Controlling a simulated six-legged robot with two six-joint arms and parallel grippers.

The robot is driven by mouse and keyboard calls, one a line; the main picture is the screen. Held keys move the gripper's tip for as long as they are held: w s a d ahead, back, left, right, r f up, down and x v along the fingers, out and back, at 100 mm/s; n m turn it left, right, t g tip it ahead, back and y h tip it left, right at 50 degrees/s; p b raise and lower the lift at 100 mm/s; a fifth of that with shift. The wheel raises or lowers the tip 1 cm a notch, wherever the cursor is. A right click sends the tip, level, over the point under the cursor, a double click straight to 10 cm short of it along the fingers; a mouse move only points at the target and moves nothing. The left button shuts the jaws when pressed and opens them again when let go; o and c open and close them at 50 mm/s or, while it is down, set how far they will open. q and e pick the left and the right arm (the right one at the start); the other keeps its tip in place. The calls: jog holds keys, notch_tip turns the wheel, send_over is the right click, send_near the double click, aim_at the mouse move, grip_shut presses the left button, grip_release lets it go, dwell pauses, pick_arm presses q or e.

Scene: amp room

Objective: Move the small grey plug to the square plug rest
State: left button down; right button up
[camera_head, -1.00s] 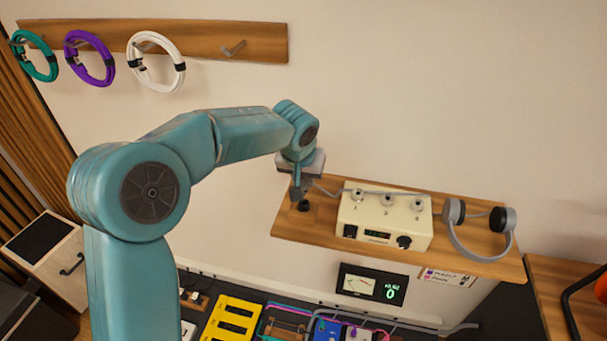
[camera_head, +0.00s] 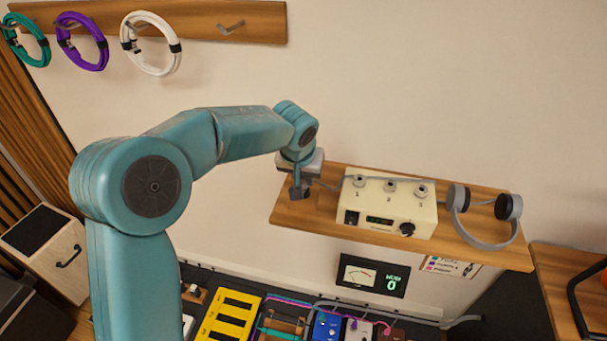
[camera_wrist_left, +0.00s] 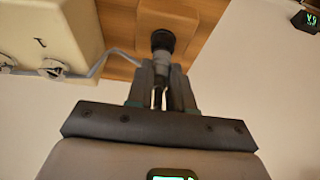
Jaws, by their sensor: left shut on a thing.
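My left gripper (camera_head: 299,189) is at the left end of the wall shelf (camera_head: 320,222), shut on the small grey plug. In the left wrist view, the grey plug (camera_wrist_left: 161,62) sits between the fingertips (camera_wrist_left: 162,76), with a dark round part at its far end. A grey cable runs from it to the left. The brown square plug rest (camera_wrist_left: 184,14) lies on the shelf beneath the plug's far end. I cannot tell whether the plug is in the rest or just above it. The fingers hide the plug in the head view. My right gripper is not in view.
A cream amp box (camera_head: 388,211) with several top sockets stands right of my gripper; its side is close in the wrist view. Pedals (camera_head: 326,326) and a meter (camera_head: 373,276) are below.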

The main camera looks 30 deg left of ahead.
pick_arm(q)
jog(key=shift+s+r, duration=0.1)
jog(key=shift+r, duration=0.05)
jog(key=c, duration=0.9)
grip_release()
jog(key=b+v, duration=0.1)
jog(key=v, duration=1.5)
jog(key=shift+s+r, duration=0.1)
jog(key=shift+s, duration=0.05)
